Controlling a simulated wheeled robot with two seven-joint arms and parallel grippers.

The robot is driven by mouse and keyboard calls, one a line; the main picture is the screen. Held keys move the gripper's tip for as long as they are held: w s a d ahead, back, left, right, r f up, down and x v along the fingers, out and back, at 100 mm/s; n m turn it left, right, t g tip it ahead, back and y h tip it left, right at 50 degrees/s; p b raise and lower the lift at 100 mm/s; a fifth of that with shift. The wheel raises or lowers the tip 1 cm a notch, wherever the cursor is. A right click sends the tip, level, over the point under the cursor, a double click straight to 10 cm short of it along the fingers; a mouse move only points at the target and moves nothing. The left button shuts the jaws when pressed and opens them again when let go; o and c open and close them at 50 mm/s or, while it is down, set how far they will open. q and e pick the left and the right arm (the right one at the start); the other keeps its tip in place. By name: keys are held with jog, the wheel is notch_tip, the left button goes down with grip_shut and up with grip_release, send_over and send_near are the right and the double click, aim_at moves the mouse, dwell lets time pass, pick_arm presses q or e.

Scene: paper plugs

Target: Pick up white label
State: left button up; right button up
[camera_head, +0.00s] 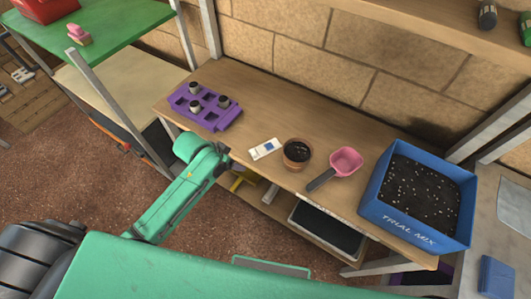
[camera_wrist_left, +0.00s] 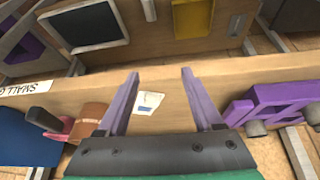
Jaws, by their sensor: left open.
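The white label (camera_head: 265,149) with a blue patch lies flat on the wooden bench, between the purple tray and the clay pot. In the left wrist view the label (camera_wrist_left: 150,102) shows between the two purple fingers of my left gripper (camera_wrist_left: 160,72), nearer the left finger. The fingers are spread apart, with nothing held between them. In the head view my green left arm reaches to the bench's front edge, left of the label, and the wrist mostly hides its fingers. My right gripper is not in view.
The purple tray (camera_head: 205,107) with several small pots stands left of the label. The clay pot (camera_head: 297,153), pink scoop (camera_head: 345,162) and blue soil bin (camera_head: 376,204) stand to its right. The wooden bench (camera_head: 285,110) is clear behind the label.

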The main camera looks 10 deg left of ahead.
pick_arm(q)
jog(key=w+d+r+m+p, duration=0.1)
jog(key=w+d+r+m, duration=0.15)
jog(key=r, duration=0.65)
jog(key=m+g+p, duration=0.1)
jog(key=m+g, duration=0.1)
send_near(253, 151)
jog(key=shift+t+h, duration=0.3)
jog(key=p+x, duration=0.1)
jog(key=x, duration=0.4)
jog(key=p+x, duration=0.1)
jog(key=x, duration=0.2)
jog(key=shift+s+a+f+p, duration=0.1)
jog(key=shift+s+a+p, duration=0.1)
jog(key=shift+s+p, duration=0.15)
jog(key=shift+w+d+f, duration=0.1)
jog(key=shift+w+f, duration=0.1)
jog(key=shift+f, duration=0.2)
grip_shut()
